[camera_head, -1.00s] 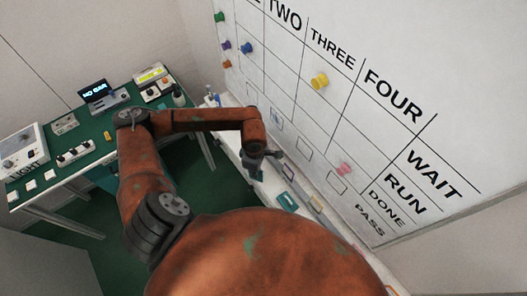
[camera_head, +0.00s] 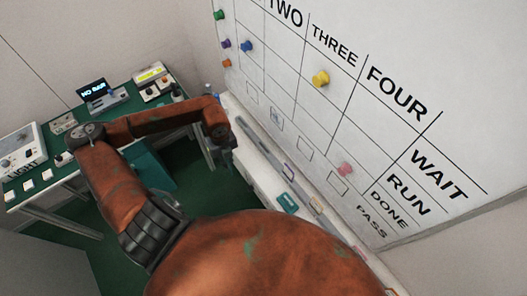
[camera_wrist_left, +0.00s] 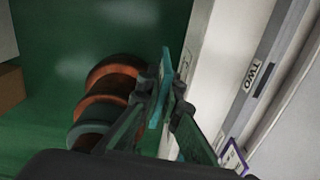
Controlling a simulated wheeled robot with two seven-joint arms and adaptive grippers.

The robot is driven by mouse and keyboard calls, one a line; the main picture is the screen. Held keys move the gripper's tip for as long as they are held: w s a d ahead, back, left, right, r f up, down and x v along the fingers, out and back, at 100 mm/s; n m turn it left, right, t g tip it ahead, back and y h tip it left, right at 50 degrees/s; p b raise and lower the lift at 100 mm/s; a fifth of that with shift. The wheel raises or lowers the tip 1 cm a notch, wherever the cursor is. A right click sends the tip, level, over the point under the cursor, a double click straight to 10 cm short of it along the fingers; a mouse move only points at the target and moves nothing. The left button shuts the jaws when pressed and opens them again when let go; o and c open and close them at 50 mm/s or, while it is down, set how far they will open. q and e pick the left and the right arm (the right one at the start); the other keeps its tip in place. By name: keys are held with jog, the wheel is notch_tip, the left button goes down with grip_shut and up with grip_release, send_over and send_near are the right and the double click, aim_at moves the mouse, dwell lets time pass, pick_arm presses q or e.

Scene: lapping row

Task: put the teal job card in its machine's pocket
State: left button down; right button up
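My left gripper (camera_head: 224,158) hangs at the left side of the white ledge below the wall board. In the left wrist view its fingers (camera_wrist_left: 164,95) are closed on a thin teal job card (camera_wrist_left: 166,70), seen nearly edge-on and sticking out past the fingertips. The card is hard to make out in the head view. A ledge part marked TWO (camera_wrist_left: 253,76) lies to the right of the card and apart from it. A purple-edged pocket or card (camera_wrist_left: 234,158) shows at the lower right. My right gripper is out of view.
A teal item with a white mark (camera_head: 287,202) lies on the ledge (camera_head: 262,160). The wall board (camera_head: 400,60) carries several coloured pegs. Green floor lies between bench and ledge.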

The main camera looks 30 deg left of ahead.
pick_arm(q)
jog(key=shift+a+n, duration=0.15)
jog(key=shift+n, duration=0.25)
jog(key=w+d+f, duration=0.1)
jog(key=w+d, duration=0.1)
jog(key=w, duration=0.3)
jog(key=w+d+f+p, duration=0.1)
jog(key=w+d, duration=0.1)
jog(key=w, duration=0.4)
jog(key=w+d+f, duration=0.1)
jog(key=w+d, duration=0.2)
jog(key=w, duration=0.2)
jog(key=shift+w+f, duration=0.1)
jog(key=shift+w, duration=0.15)
jog(key=shift+a+f, duration=0.1)
jog(key=shift+f, duration=0.1)
jog(key=c, duration=2.6)
grip_release()
jog(key=o, duration=0.5)
